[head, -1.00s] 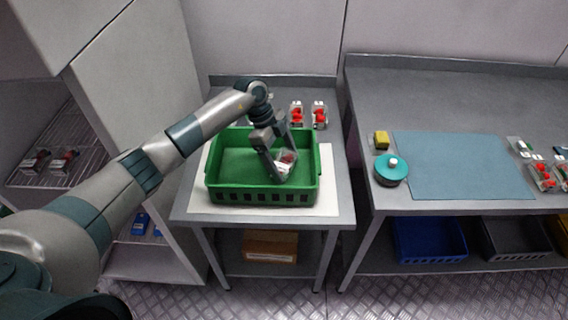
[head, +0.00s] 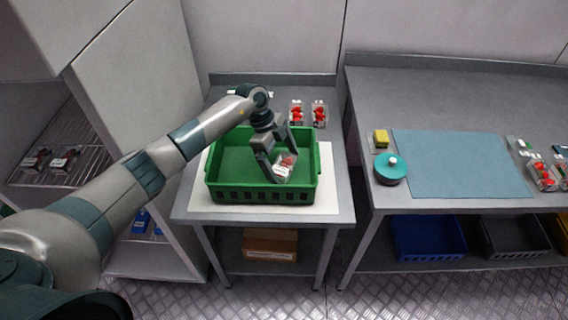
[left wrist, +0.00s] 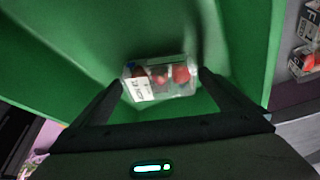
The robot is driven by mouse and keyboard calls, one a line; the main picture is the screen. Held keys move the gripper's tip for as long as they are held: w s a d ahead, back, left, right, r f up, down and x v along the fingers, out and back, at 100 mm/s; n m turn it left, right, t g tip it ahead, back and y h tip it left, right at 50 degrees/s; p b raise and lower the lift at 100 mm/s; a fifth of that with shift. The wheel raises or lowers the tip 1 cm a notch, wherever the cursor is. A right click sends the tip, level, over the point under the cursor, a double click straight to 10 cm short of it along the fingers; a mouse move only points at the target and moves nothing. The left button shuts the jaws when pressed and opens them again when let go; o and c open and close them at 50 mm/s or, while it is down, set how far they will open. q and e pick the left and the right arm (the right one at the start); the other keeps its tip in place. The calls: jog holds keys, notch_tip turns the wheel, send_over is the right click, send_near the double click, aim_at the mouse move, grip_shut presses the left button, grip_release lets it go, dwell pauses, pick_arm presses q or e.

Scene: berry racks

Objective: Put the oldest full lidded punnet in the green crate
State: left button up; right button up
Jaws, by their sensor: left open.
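The green crate (head: 228,191) stands on a white mat on the small left table. My left gripper (head: 282,173) reaches down into the crate at its right half and is open. A clear lidded punnet (head: 285,165) with red berries and a white label is between its fingers, inside the crate. In the left wrist view the punnet (left wrist: 160,78) lies between the spread fingertips (left wrist: 162,82), with the green walls around it. Whether it rests fully on the crate floor is hard to tell. My right gripper is not in view.
Two punnets (head: 297,114) (head: 319,114) stand behind the crate. More punnets sit on the left rack shelf (head: 64,158) and at the right table's end (head: 543,174). The right table holds a blue mat (head: 463,165), a teal round container (head: 391,169) and a yellow block (head: 381,138).

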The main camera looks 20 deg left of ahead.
pick_arm(q)
jog(key=p+v, duration=0.8)
jog(key=v, duration=0.4)
jog(key=shift+w+d+r, duration=0.1)
dwell(0.4)
